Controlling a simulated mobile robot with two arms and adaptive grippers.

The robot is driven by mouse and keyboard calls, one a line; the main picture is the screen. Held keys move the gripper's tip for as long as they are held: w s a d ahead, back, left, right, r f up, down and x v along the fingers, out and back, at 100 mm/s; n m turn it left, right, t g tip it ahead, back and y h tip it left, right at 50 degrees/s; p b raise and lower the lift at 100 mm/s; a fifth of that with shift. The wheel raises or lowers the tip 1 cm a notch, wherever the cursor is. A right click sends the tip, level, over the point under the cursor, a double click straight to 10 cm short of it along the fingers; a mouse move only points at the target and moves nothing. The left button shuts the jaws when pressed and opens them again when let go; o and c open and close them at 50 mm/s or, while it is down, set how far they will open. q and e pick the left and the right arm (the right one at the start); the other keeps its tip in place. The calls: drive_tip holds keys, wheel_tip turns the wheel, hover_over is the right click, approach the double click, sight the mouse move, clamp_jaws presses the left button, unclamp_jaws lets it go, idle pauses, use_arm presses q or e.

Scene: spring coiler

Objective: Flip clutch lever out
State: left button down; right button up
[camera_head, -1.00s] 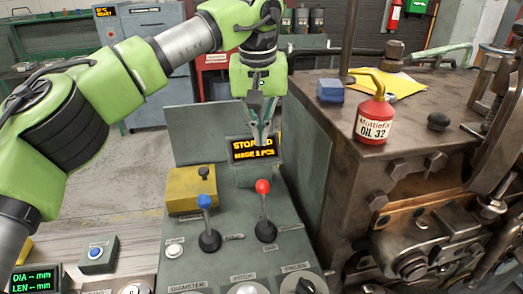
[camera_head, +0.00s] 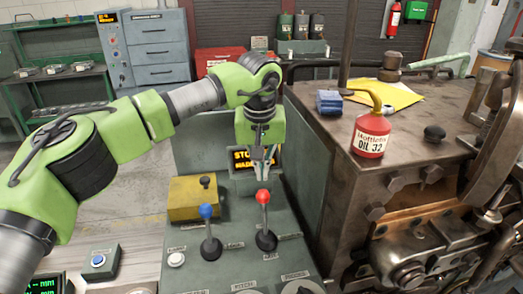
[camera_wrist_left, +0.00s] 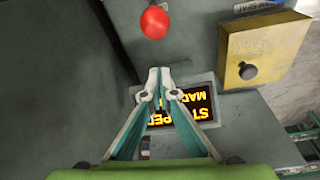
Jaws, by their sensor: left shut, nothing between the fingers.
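Two levers stand on the grey-green control panel (camera_head: 230,262): one with a red knob (camera_head: 263,197) and one with a blue knob (camera_head: 206,211). Both stand roughly upright; I cannot read which label says clutch. My left gripper (camera_head: 262,174) points down, shut and empty, just behind the red knob and in front of the lit display (camera_head: 241,157). In the left wrist view the closed fingertips (camera_wrist_left: 160,76) are apart from the red knob (camera_wrist_left: 155,22), which shows above them. My right gripper is not in view.
A yellow box with a black knob (camera_head: 192,205) sits left of the display. A white button (camera_head: 175,259) is left of the blue lever.

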sight(264, 211)
use_arm(q)
drive_tip(key=s, duration=0.1)
drive_tip(key=s+p, duration=0.1)
drive_tip(key=s, duration=0.1)
drive_tip(key=shift+s+f, duration=0.3)
drive_tip(key=shift+s, duration=0.05)
idle(0.3)
